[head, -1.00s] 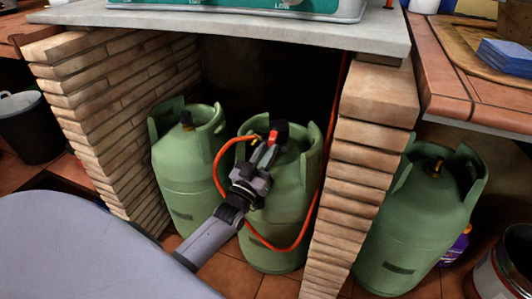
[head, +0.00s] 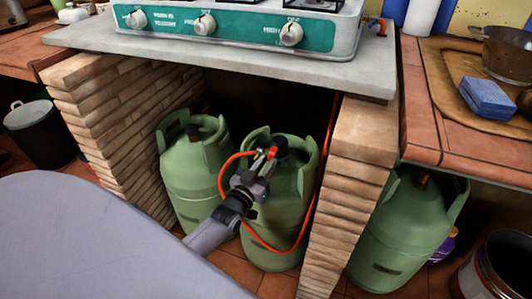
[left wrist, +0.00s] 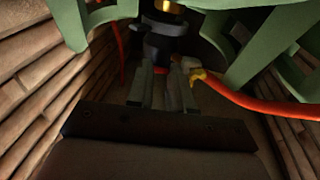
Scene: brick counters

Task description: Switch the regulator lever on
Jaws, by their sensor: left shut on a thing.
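The regulator (head: 281,145) is a black fitting on top of the middle green gas bottle (head: 279,207). Its red lever (head: 271,153) shows at the tips of my left gripper (head: 264,163), on the left side of the black body. In the left wrist view, the black regulator (left wrist: 163,42) stands just beyond the fingers, and a bit of red (left wrist: 160,71) shows between the fingertips. The left gripper (left wrist: 166,82) is shut on the lever, which it mostly hides. My right gripper is not in view.
An orange hose (head: 223,172) loops from the regulator past the bottle. Another bottle (head: 195,172) stands close on the left. Brick walls (head: 345,190) flank the niche, under a counter slab (head: 230,57) with a stove (head: 240,32). A third bottle (head: 405,235) stands outside, right.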

